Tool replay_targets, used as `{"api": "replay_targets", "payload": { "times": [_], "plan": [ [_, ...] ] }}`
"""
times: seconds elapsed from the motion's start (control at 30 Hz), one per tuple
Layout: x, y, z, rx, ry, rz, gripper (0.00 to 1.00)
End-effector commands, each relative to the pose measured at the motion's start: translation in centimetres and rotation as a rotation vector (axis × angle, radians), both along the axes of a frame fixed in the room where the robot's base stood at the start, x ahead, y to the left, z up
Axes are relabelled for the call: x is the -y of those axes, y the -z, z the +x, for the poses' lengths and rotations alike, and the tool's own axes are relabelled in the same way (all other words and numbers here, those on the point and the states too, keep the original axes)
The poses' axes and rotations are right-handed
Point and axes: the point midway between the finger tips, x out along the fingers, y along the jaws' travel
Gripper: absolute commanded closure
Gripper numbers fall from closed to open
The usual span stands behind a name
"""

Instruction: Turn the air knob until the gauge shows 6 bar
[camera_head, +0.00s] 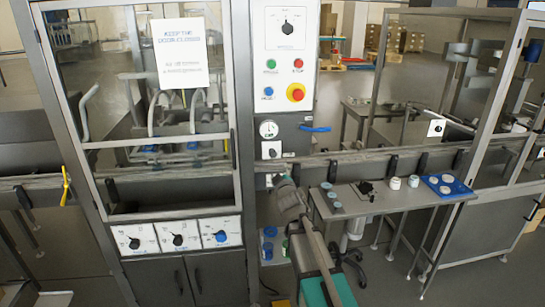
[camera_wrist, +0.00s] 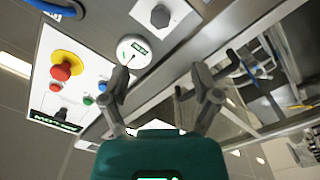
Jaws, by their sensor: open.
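The round white gauge (camera_head: 268,129) sits on the grey column below the control panel. It also shows in the wrist view (camera_wrist: 133,48); its reading is too small to tell. The air knob (camera_head: 272,152) is a dark knob on a white plate just below the gauge. In the wrist view the knob (camera_wrist: 160,16) is at the top, seen at a slant. My gripper (camera_head: 278,180) is below the knob in the head view, apart from it. In the wrist view my gripper (camera_wrist: 160,76) is open, with nothing between its fingers.
A blue lever (camera_head: 315,129) sticks out right of the gauge. The control panel with a red emergency button (camera_head: 296,92) is above. A grey rail (camera_head: 340,162) runs right of the column. A table (camera_head: 400,201) with jars and a blue tray (camera_head: 462,190) stands at right.

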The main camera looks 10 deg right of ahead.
Motion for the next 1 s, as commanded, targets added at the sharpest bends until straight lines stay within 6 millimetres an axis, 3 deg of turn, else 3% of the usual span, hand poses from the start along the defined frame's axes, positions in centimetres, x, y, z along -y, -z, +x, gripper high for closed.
{"api": "replay_targets", "payload": {
  "times": [0.27, 1.0],
  "plan": [
    [0.0, 0.0, 1.9, 0.000, -0.001, -0.007, 0.20],
    [-0.1, 0.0, 12.3, 0.000, -0.003, -0.007, 0.20]
  ]
}}
